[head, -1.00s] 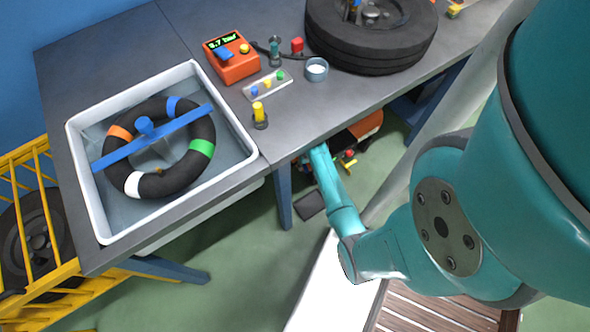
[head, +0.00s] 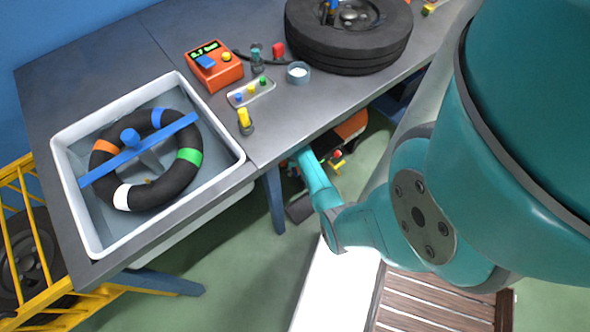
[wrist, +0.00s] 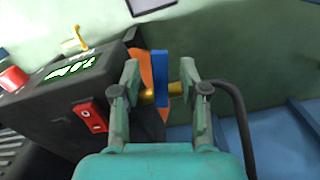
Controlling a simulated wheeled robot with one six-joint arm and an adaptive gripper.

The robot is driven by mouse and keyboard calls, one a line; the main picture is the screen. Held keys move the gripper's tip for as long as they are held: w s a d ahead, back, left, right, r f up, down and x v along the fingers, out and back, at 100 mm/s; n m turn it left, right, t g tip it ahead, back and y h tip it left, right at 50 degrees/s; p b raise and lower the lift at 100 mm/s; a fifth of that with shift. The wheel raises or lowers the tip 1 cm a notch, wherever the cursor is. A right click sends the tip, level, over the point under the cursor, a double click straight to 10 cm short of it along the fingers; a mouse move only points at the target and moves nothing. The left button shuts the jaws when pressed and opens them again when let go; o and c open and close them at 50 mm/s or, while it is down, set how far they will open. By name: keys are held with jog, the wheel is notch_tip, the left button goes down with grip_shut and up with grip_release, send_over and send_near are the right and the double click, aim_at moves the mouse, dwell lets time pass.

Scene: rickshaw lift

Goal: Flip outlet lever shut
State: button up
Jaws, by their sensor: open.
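The outlet lever (wrist: 160,66) is a blue flat bar in the wrist view. It stands upright in the picture, across a brass fitting (wrist: 177,88) by the orange tank (wrist: 146,62). My gripper (wrist: 159,75) is open, with one finger on each side of the lever. Gaps show between the lever and both fingers. In the head view my arm reaches down to the table's front edge, and the gripper and lever cannot be made out there. The orange tank (head: 352,125) shows partly under the table.
The dark compressor housing (wrist: 95,85) with a lit display and red switch (wrist: 91,115) is close left of my gripper. A black hose (wrist: 235,95) curves on the right. In the head view, the table (head: 290,118) overhangs the compressor and a blue leg (head: 275,200) stands nearby.

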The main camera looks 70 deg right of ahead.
jog(key=shift+f, duration=0.1)
grip_shut()
jog(key=shift+s+d+n, duration=0.25)
jog(key=shift+d+n, duration=0.05)
jog(key=shift+n, duration=0.5)
jog(key=shift+s+d+n, duration=0.25)
jog(key=shift+d+n, duration=0.05)
jog(key=shift+n, duration=0.5)
grip_release()
